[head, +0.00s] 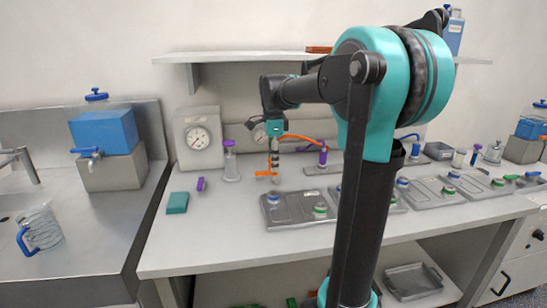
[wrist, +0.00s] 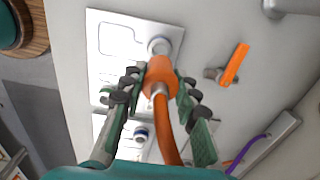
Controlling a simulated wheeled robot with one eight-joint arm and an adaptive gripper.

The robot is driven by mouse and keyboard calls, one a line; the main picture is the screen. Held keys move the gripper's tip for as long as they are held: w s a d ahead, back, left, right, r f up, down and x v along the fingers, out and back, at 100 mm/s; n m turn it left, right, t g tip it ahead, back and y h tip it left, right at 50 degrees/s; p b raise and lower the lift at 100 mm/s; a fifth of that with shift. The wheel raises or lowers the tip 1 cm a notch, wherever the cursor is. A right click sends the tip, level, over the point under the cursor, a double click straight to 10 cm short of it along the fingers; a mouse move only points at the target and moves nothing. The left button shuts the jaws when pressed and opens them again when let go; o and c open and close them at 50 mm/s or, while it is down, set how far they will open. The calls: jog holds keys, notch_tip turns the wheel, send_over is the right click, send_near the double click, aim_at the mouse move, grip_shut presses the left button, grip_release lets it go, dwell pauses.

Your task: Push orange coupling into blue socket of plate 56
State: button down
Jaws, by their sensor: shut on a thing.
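My gripper (wrist: 159,93) is shut on the orange coupling (wrist: 159,76), with a finger on each side of it. The orange hose (wrist: 169,135) runs back from the coupling. In the head view my gripper (head: 274,148) hangs pointing down, above and behind the leftmost plate (head: 293,212). That plate has a blue socket (head: 272,198) at its back left and a green one (head: 320,210) at its front right. In the wrist view the back-left socket (wrist: 160,45) shows just past the coupling's end; its colour is unclear there. No plate number is readable.
An orange-handled valve (head: 266,174) stands behind the plate, close to my gripper. The hose arches to a purple-collared fitting (head: 323,157). More plates (head: 428,195) lie to the right. The bench front-left is clear.

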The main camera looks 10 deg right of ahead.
aim_at(274, 179)
jog(key=shift+f, duration=2.1)
jog(key=shift+f, duration=0.45)
jog(key=shift+f, duration=0.3)
jog(key=shift+f, duration=0.95)
jog(key=c, duration=1.1)
grip_release()
jog(key=shift+o, duration=0.2)
jog(key=o, duration=0.4)
